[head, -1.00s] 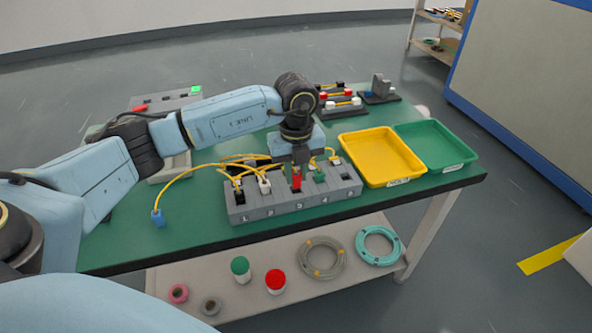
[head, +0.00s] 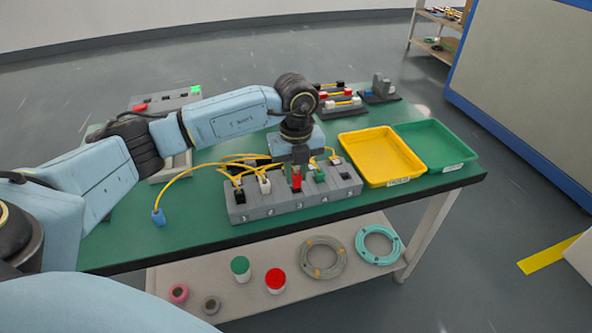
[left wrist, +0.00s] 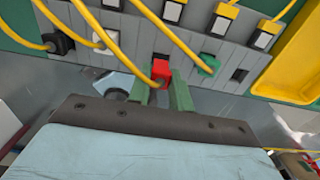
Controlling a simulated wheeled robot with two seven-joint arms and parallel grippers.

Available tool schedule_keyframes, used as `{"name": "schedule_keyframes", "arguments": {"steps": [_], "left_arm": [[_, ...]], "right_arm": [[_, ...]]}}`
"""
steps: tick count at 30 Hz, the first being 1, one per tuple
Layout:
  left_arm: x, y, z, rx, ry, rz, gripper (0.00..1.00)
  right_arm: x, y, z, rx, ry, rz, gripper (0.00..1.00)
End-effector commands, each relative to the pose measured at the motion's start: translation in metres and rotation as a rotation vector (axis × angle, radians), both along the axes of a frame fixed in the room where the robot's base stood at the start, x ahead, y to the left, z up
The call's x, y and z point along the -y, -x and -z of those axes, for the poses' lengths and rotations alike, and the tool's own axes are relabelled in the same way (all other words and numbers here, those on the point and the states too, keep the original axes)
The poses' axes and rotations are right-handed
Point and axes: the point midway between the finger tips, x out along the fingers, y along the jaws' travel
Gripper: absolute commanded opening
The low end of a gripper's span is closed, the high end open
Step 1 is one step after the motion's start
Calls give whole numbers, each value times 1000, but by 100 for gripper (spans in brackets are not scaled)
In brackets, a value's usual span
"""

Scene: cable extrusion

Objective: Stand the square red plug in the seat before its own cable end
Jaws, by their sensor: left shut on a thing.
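The red plug (head: 297,181) is upright at seat 3 of the grey numbered block (head: 285,208). My left gripper (head: 298,165) is shut on it from above. In the left wrist view the red plug (left wrist: 160,70) sits between the green fingertips (left wrist: 163,88), with a yellow cable running over it. I cannot tell whether its foot is fully down in the seat. A black plug (head: 240,196) stands at seat 1, a white plug (head: 264,186) at seat 2 and a green plug (head: 319,176) at seat 4. Seat 5 (head: 346,175) looks empty. My right gripper is not in view.
A blue plug (head: 158,217) on a yellow cable lies on the green table at the left. A yellow tray (head: 400,181) and a green tray (head: 463,164) stand right of the block. Racks with small parts (head: 340,104) stand behind. The table's front strip is clear.

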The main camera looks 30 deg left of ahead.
Motion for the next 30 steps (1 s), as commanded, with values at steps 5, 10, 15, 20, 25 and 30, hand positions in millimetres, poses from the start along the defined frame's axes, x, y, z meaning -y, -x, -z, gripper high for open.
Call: {"name": "schedule_keyframes", "arguments": {"steps": [5,10,15,20,25,30], "left_arm": [[0,0,1,0,0,0,0],[0,0,4,0,0,0,0],[0,0,7,-1,0,0,0],[0,0,11,-1,0,0,0],[0,0,14,-1,0,0,0],[0,0,17,-1,0,0,0]], "right_arm": [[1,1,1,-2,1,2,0],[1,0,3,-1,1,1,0],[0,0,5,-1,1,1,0],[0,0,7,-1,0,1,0],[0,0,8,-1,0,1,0],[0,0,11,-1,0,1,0]]}}
